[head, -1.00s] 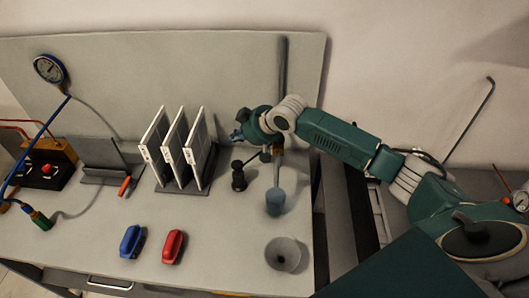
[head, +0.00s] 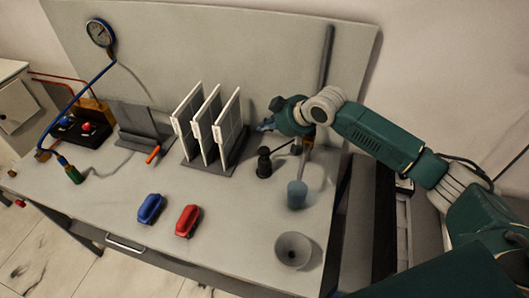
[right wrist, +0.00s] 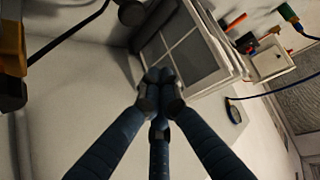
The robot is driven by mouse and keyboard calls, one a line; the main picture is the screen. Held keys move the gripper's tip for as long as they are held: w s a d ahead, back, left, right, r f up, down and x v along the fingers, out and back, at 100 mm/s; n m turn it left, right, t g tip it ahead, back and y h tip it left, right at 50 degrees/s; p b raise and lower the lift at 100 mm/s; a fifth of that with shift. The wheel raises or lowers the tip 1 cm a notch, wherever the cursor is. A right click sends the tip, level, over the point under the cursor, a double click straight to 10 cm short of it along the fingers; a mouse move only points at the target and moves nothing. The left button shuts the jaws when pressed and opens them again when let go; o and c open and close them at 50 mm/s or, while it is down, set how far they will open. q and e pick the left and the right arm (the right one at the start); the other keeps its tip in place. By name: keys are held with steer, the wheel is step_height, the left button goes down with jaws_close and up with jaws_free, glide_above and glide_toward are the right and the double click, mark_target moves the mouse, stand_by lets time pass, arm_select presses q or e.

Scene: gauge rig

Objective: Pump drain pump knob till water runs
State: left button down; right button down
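A small black upright pump-like piece with a rounded top (head: 264,161) stands on the bench right of the white panels. A thin dark rod runs from beside it up to the right. I cannot tell for sure which part is the drain pump knob. My right gripper (head: 266,126) hangs above and behind this piece, apart from it. In the right wrist view its fingertips (right wrist: 160,88) meet, with nothing visible between them. A pale blue cup (head: 297,195) stands to the right, below a spout. No running water shows. My left gripper is out of view.
White panels (head: 206,129) stand in a dark rack close left of the right gripper. A gauge (head: 100,33) stands far left.

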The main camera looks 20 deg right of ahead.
steer(key=b, duration=0.5)
glide_above(265, 151)
step_height(265, 151, down, 5)
steer(key=shift+s+f, duration=0.1)
steer(key=shift+f, duration=1)
steer(key=shift+f, duration=0.1)
steer(key=shift+f, duration=0.35)
